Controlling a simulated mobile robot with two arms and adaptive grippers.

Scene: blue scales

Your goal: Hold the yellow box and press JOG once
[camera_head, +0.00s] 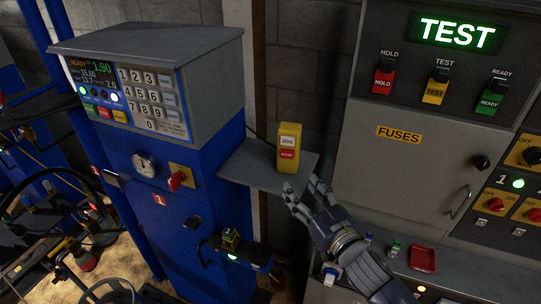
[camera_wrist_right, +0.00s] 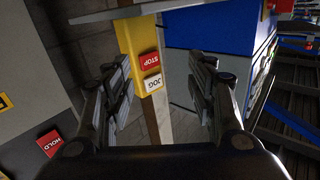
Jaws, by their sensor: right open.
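The yellow box (camera_head: 289,152) stands upright on a small grey shelf (camera_head: 258,176) fixed to the side of the blue cabinet. It has a white JOG button (camera_head: 288,142) above a red STOP button (camera_head: 287,155). My right gripper (camera_head: 306,188) is open just in front of the box, at the shelf's front right edge. In the right wrist view, the yellow box (camera_wrist_right: 142,60) shows between and beyond the open fingers, with JOG (camera_wrist_right: 152,82) nearer than STOP (camera_wrist_right: 149,61). I cannot tell that any finger touches it. My left gripper is not clearly seen in the head view.
The blue cabinet (camera_head: 190,237) with a keypad stands left of the shelf. A grey panel with HOLD, TEST and READY switches (camera_head: 440,85) is at the right. The shelf's left part is clear.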

